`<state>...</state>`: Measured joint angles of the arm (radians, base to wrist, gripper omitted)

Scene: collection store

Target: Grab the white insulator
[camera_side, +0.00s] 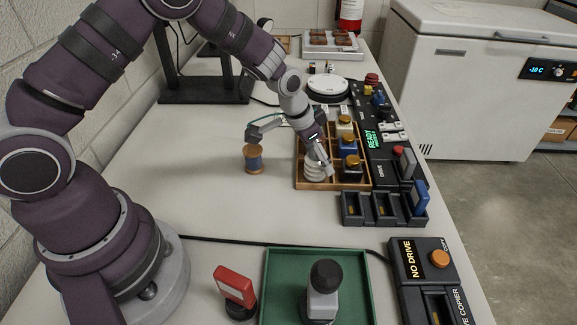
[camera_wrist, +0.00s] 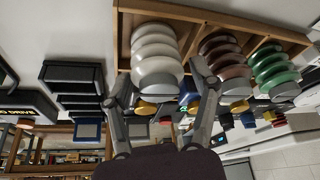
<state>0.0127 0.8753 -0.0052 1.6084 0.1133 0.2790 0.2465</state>
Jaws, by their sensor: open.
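The white insulator (camera_side: 313,170), a ribbed stack, stands in the near left part of a wooden compartment box (camera_side: 333,186). In the wrist view the white insulator (camera_wrist: 156,52) is at upper centre. My gripper (camera_side: 290,153) is open above and around this corner of the box. One finger is apart at the left; the other crosses in front of the white insulator in the side view. In the wrist view my gripper (camera_wrist: 158,82) has a finger on each side of its lower part. I cannot tell whether either finger touches it.
A brown insulator (camera_wrist: 222,62) and a green insulator (camera_wrist: 275,70) stand in line beside the white one. Gold-topped jars, one blue (camera_side: 349,144), fill the box's other side. Black devices (camera_side: 352,208) border the box. The table's left middle is clear.

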